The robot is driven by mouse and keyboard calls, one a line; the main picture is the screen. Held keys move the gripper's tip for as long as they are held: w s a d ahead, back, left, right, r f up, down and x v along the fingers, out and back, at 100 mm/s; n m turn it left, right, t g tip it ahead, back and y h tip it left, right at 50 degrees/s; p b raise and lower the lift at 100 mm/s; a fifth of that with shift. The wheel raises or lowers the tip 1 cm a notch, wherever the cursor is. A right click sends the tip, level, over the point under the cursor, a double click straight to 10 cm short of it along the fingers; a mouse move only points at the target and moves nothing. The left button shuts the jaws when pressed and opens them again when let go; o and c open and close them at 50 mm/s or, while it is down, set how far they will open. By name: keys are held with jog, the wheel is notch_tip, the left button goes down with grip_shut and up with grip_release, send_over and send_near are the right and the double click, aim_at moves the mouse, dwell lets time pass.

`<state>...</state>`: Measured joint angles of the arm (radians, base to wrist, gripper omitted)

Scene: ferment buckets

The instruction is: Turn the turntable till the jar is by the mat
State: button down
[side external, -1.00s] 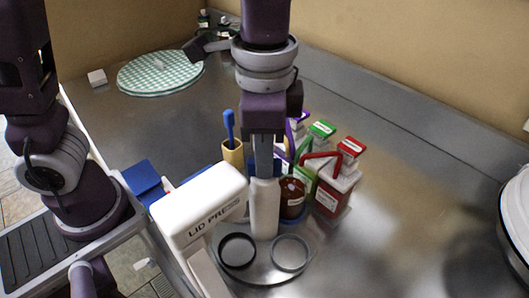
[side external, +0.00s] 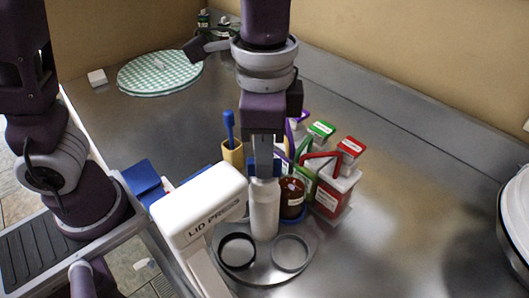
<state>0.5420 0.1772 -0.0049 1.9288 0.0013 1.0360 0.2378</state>
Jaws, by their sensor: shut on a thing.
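A round metal plate (side external: 264,271), which looks like the turntable, lies below my gripper. A black ring (side external: 237,265) and a grey ring (side external: 290,267) sit on it. My gripper (side external: 264,172) points straight down and is shut on the top of an upright white bottle-like piece (side external: 264,212) at the plate's back. I cannot tell whether this piece is fixed to the plate. A brown jar (side external: 291,200) with a pale label stands close on its right, partly hidden. A round green-and-white checked mat (side external: 160,75) lies far off at the back left.
A white lid press (side external: 200,208) stands close on the left of the plate. Red-capped (side external: 336,190) and green-capped (side external: 321,130) containers crowd behind the jar. A yellow cup (side external: 232,155) holds a blue-handled tool.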

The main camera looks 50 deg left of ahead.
jog(key=shift+n, duration=0.5)
dwell(0.3)
jog(key=shift+n, duration=1.7)
jog(key=shift+r+n, duration=0.1)
jog(key=shift+n, duration=6.7)
jog(key=c, duration=1.4)
grip_release()
jog(key=shift+c, duration=0.2)
